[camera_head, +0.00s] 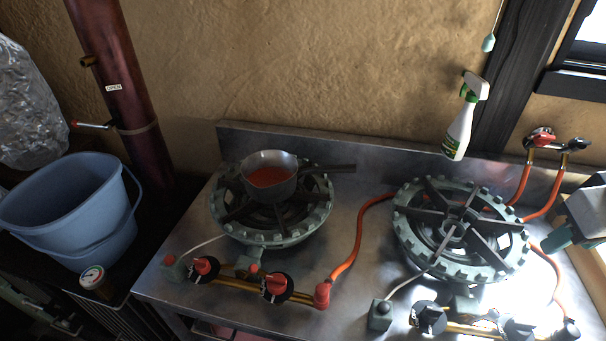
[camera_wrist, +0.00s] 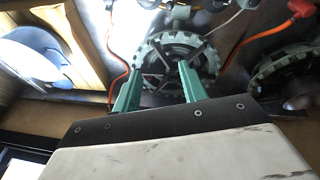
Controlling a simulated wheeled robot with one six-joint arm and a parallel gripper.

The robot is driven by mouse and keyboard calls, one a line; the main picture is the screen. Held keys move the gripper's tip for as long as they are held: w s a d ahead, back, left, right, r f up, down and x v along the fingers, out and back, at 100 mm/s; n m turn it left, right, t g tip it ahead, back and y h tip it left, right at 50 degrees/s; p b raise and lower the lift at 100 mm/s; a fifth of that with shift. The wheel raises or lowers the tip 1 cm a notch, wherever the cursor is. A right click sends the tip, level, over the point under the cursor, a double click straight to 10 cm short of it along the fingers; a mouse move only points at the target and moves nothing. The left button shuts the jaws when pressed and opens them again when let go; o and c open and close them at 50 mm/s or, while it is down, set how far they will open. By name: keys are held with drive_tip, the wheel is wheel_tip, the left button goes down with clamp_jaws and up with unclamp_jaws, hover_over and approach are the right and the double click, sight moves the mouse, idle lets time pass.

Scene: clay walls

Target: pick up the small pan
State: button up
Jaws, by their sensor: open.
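The small pan (camera_head: 283,189) is a dark grey pan with reddish contents. It sits upright on the left gas burner (camera_head: 228,226) in the head view, its dark handle pointing right. My gripper (camera_head: 562,240) is partly in view at the right edge of the head view, beyond the right burner and well away from the pan. In the wrist view my gripper (camera_wrist: 158,68) shows two teal fingers spread apart with nothing between them, in front of a burner (camera_wrist: 204,60). A grey shape at the right edge there may be the pan; I cannot tell.
The right burner (camera_head: 407,236) is empty. An orange hose (camera_head: 362,232) runs between the burners. A white and green spray bottle (camera_head: 459,130) is at the back by the clay wall. A blue bucket (camera_head: 70,215) and a dark red pipe (camera_head: 122,75) are left of the steel counter.

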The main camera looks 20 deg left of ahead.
sight(331, 171)
drive_tip(key=w+a+f+n+t+y, duration=0.1)
drive_tip(key=w+a+f+n+t, duration=0.2)
drive_tip(key=w+a+n, duration=0.5)
drive_tip(key=w+a+f+n+t+y, duration=0.2)
drive_tip(key=w+a+n, duration=0.15)
drive_tip(key=w, duration=0.75)
drive_tip(key=w+a+f+n+y, duration=0.1)
drive_tip(key=a+f+n+y, duration=0.2)
drive_tip(key=a, duration=0.6)
drive_tip(key=w+a+f+n+y, duration=0.1)
drive_tip(key=a+f+n+y, duration=0.2)
drive_tip(key=a+n, duration=0.3)
drive_tip(key=w+a+f+n+g+y, duration=0.1)
drive_tip(key=a+f+n+y, duration=0.2)
drive_tip(key=a, duration=0.9)
drive_tip(key=shift+w+a+f+n+y, duration=0.1)
drive_tip(key=shift+w+n+y, duration=0.1)
drive_tip(key=shift+n+y, duration=0.9)
clamp_jaws()
